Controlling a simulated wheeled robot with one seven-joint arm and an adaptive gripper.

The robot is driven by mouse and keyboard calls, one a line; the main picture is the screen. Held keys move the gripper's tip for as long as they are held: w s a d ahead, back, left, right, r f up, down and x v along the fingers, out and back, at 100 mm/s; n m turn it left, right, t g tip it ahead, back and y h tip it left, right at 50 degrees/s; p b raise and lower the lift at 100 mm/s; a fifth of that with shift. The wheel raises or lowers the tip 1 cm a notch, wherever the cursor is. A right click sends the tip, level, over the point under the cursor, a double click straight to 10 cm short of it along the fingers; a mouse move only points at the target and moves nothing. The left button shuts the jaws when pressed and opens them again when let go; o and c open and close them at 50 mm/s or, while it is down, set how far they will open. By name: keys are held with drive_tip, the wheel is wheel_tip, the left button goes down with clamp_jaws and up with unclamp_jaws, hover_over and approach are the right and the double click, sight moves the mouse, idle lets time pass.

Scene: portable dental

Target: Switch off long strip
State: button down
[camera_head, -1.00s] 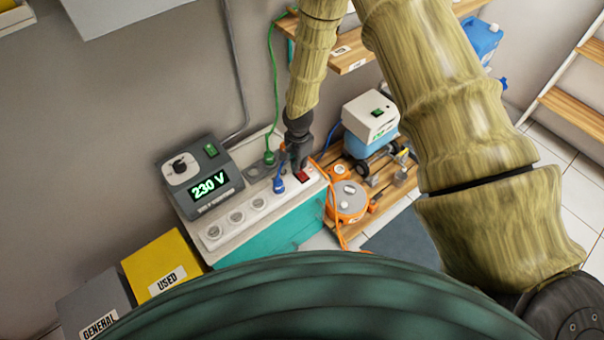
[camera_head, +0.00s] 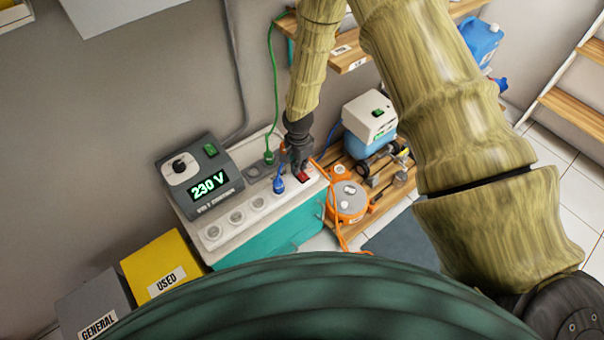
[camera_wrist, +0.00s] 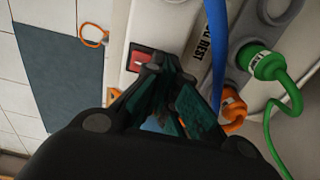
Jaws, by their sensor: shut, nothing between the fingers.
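The long strip (camera_head: 236,217) is a white power strip along the front of the teal cabinet's top, with several round sockets. Its red rocker switch (camera_head: 303,177) sits at the strip's right end. The switch also shows in the wrist view (camera_wrist: 138,60), partly covered by my fingertips. A blue plug (camera_head: 279,184) is in the strip just left of the switch. My gripper (camera_head: 299,168) is shut and empty, pointing down, with its tips right at the switch. I cannot tell whether they touch it, or which way the rocker is tilted.
A grey unit reading 230 V (camera_head: 210,186) stands behind the strip. A green plug (camera_head: 269,157) sits in a shorter strip behind. Orange cable hangs past the right end. An orange reel (camera_head: 347,203) and a white-and-blue machine (camera_head: 370,118) stand to the right.

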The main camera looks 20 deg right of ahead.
drive_tip(key=shift+f, duration=0.4)
idle(0.3)
drive_tip(key=shift+r+p, duration=2.25)
drive_tip(key=shift+r, duration=1.3)
drive_tip(key=shift+s, duration=0.1)
drive_tip(key=s+f+n+y+p, duration=0.1)
drive_tip(key=s+f+n, duration=0.2)
drive_tip(key=s, duration=0.6)
drive_tip(key=s+f+n, duration=0.3)
drive_tip(key=s, duration=0.6)
drive_tip(key=s+d+r+n, duration=0.1)
drive_tip(key=s+n, duration=0.2)
drive_tip(key=s, duration=0.6)
drive_tip(key=s+d+r+n+h+p, duration=0.1)
drive_tip(key=s+n, duration=0.3)
drive_tip(key=s, duration=0.5)
drive_tip(key=shift+d+r+n, duration=0.15)
drive_tip(key=shift+d+n, duration=0.15)
drive_tip(key=shift+d, duration=0.5)
